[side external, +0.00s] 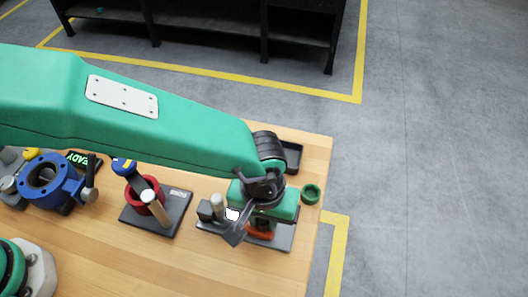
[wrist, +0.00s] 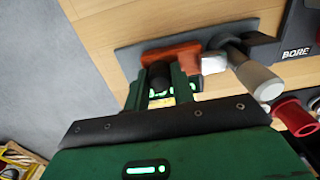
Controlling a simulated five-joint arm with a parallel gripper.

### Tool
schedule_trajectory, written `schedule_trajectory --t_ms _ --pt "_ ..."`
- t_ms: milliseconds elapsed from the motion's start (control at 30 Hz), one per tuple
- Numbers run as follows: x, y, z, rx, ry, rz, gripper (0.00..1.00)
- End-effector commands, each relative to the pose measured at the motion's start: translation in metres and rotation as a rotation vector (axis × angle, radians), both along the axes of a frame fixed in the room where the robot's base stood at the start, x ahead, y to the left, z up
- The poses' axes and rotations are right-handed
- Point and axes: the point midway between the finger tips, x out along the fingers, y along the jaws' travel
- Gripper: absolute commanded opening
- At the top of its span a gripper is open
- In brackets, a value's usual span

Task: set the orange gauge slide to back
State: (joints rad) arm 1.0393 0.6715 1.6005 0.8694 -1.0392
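The orange gauge slide (wrist: 168,53) lies across a dark grey plate in the wrist view, with a dark round knob (wrist: 160,76) at its near side. Its orange part also shows low beside my gripper in the side view (side external: 262,234). My gripper (wrist: 163,84) is down at the slide, its two green fingers standing apart on either side of the knob. I cannot tell whether they touch it. A lit green readout shows partly between the fingers. In the side view my gripper (side external: 258,214) hides much of the slide and plate.
A grey lever with a pale cylindrical handle (wrist: 247,72) stands close beside the slide. A red valve (side external: 145,193), a blue valve (side external: 50,182) and a dark tray (side external: 292,157) are also on the wooden table. The table's edge is close to the plate.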

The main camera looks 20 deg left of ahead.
Motion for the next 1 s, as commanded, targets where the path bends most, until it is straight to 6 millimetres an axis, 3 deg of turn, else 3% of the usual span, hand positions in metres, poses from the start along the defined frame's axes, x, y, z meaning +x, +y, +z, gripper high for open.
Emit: schedule_trajectory --t_ms 33,100,367,700,1000 --pt "0.000 0.000 0.000 0.000 0.000 0.000 0.09" --pt "0.000 0.000 0.000 0.000 0.000 0.000 0.00" --pt "0.000 -0.005 0.000 0.000 0.000 0.000 0.00" --pt "0.000 -0.033 0.000 -0.001 0.000 -0.001 0.00" --pt "0.000 -0.038 0.001 -0.008 -0.004 -0.002 0.00"
